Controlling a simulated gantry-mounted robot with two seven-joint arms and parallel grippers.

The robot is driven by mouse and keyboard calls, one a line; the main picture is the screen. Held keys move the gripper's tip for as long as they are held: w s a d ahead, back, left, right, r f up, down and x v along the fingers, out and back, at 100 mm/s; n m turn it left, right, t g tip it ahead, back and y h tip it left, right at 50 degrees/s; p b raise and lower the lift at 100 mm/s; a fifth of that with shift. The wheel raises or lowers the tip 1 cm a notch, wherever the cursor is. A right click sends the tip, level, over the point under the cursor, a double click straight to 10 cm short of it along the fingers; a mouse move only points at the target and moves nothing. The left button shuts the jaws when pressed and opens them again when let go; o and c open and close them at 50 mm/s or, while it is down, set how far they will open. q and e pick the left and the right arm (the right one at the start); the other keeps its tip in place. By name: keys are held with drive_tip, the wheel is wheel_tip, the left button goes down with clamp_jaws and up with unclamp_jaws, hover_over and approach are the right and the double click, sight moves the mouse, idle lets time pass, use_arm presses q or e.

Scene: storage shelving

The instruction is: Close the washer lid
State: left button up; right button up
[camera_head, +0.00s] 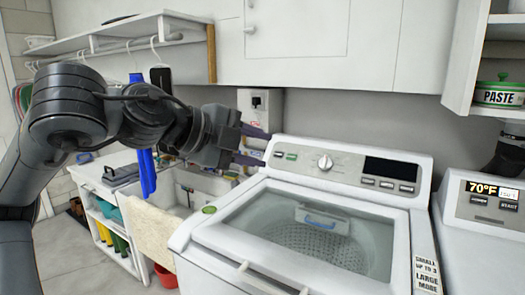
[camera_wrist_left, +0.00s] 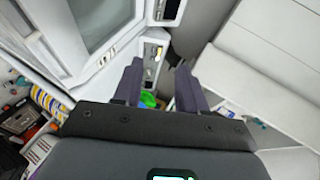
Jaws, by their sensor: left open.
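The white washer (camera_head: 190,243) stands in the middle of the head view, with its control panel (camera_head: 345,166) at the back. Its glass lid (camera_head: 290,240) appears to lie over the top opening, and the perforated drum shows through it. I cannot tell whether the lid is fully down. My left gripper (camera_head: 258,147) is open and empty, with its fingers pointing right near the panel's left end. In the left wrist view, the open fingers (camera_wrist_left: 158,88) have nothing between them, and the washer's glass lid (camera_wrist_left: 95,22) is at the upper left. My right gripper is not in view.
A second white machine (camera_head: 485,235) with a lit display stands right of the washer. A sink (camera_head: 182,193) and shelf unit are at the left. White cabinets (camera_head: 310,45) hang above the panel. A green paste tin (camera_head: 497,93) sits on a right shelf.

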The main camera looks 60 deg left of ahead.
use_arm(q)
drive_tip(key=v, duration=0.6)
drive_tip(key=shift+d+f, duration=0.1)
idle(0.3)
idle(0.3)
drive_tip(key=shift+s, duration=0.1)
idle(0.3)
